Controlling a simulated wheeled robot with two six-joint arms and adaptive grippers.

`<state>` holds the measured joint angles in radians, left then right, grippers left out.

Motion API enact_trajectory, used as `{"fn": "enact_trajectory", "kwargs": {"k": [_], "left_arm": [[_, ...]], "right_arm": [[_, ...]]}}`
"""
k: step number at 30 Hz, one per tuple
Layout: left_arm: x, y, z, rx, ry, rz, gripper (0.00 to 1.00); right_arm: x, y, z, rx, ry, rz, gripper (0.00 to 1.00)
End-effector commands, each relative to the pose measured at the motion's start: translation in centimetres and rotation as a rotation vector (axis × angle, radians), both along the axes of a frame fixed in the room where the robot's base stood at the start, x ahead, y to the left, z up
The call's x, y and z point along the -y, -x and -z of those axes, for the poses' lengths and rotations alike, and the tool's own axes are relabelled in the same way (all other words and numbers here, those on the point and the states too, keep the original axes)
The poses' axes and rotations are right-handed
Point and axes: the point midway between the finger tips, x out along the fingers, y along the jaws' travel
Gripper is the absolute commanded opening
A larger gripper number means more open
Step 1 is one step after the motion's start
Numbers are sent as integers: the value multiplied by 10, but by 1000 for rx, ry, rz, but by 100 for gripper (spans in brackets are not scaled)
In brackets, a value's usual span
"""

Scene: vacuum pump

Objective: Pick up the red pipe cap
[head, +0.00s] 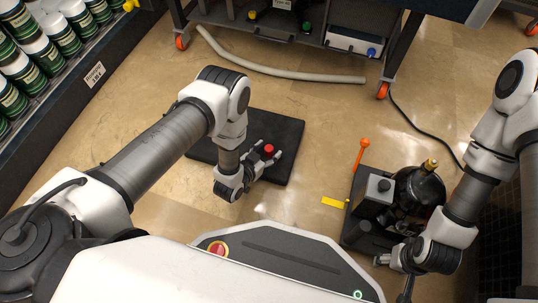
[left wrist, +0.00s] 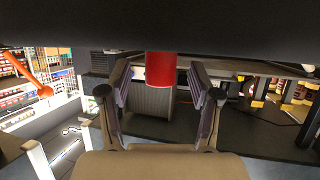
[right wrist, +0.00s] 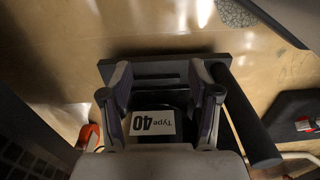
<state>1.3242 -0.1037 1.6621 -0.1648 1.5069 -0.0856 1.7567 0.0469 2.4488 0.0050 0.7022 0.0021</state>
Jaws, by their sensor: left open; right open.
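The red pipe cap (head: 268,148) shows as a small red top at the fingers of my left gripper (head: 266,156), over the black mat. In the left wrist view the cap (left wrist: 160,70) is a red cylinder between the fingers of my left gripper (left wrist: 160,92), with a gap on each side. A grey round body shows behind it, and a dark shape hides its top. My left gripper is open. My right gripper (head: 392,274) is open beside the pump unit; in the right wrist view the right gripper (right wrist: 160,82) has a "Type 40" label (right wrist: 153,123) between its fingers.
The black mat (head: 285,130) lies on the tan floor. A pale hose (head: 270,70) lies before a wheeled cart (head: 395,50). Shelved cans (head: 62,35) are at left.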

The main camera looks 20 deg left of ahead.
Motion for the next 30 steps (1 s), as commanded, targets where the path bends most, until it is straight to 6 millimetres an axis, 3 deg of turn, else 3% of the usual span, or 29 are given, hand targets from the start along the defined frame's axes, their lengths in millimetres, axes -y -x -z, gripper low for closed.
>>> {"fn": "enact_trajectory", "kwargs": {"k": [1,8,13,14,25,30], "left_arm": [[2,-6,6,2,0,1,63],[3,-9,3,-2,-1,0,63],[2,-9,3,-2,-1,0,20],[3,-8,3,-2,-1,0,19],[2,-8,2,-2,-1,0,19],[2,-8,-13,-2,-1,0,18]], "right_arm": [[0,-1,8,2,0,0,62],[0,-2,6,4,0,0,62],[0,-1,6,4,0,0,62],[0,-1,6,4,0,0,62],[0,-1,4,3,0,0,62],[0,0,-8,0,0,-1,62]]}}
